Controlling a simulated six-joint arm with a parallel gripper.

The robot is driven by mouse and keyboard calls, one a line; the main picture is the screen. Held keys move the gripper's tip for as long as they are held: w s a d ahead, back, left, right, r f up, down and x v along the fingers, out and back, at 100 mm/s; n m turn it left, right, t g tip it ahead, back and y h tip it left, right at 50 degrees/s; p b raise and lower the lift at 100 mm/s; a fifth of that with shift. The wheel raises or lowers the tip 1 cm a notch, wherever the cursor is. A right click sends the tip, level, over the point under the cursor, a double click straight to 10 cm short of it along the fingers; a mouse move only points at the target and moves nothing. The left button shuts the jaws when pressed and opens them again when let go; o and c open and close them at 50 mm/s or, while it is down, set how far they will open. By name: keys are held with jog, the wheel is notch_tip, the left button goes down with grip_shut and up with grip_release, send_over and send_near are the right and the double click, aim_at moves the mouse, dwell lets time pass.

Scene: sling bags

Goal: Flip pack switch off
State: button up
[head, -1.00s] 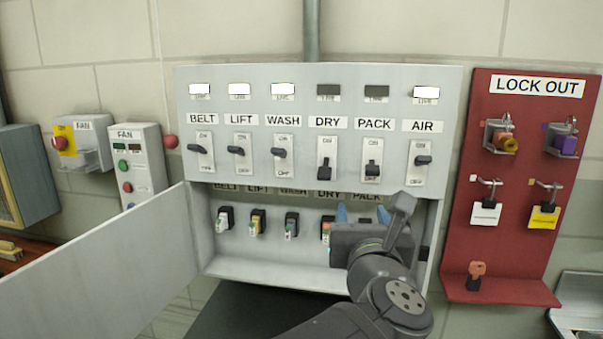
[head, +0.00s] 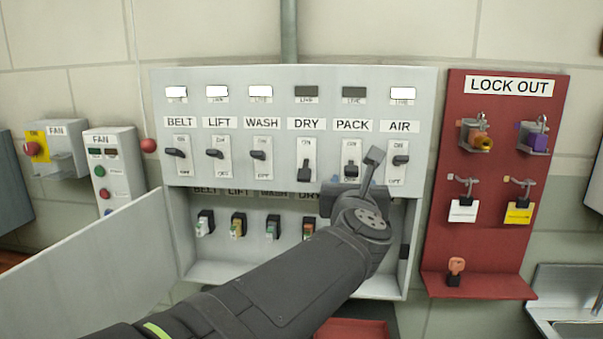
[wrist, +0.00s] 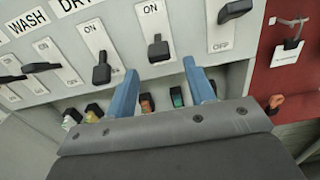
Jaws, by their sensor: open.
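The pack switch (head: 351,168) is on the grey panel under the PACK label (head: 352,125). Its black lever sits low on the plate, toward OFF, and the lamp (head: 354,93) above it is dark. In the wrist view the pack switch (wrist: 158,48) is just above and between the blue fingertips. My gripper (wrist: 160,68) is open and empty, with its fingers spread and pointing up at the panel just below the lever. No contact with the lever can be made out. In the head view my wrist hides most of the fingers.
The dry switch (head: 304,166) also sits low, with a dark lamp. The air switch (head: 400,162) stands close right, its lamp lit. Below are several small breakers (head: 237,226) in an open cabinet (head: 235,273). A red lockout board (head: 440,240) hangs at right.

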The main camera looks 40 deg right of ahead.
aim_at(351, 175)
jog(key=shift+x, duration=3.1)
jog(key=shift+f, duration=0.1)
jog(key=c, duration=1)
jog(key=shift+o, duration=0.2)
jog(key=shift+f, duration=0.15)
jog(key=shift+w+f+t+h, duration=0.2)
jog(key=shift+f+t+h, duration=0.15)
jog(key=shift+t, duration=0.25)
jog(key=shift+w+d+f+t+h, duration=0.1)
jog(key=shift+f+t+h, duration=0.05)
jog(key=shift+t+h, duration=0.35)
jog(key=shift+d+f+t+h, duration=0.1)
jog(key=shift+f+t+h, duration=0.15)
jog(key=shift+h, duration=0.3)
jog(key=shift+c, duration=0.2)
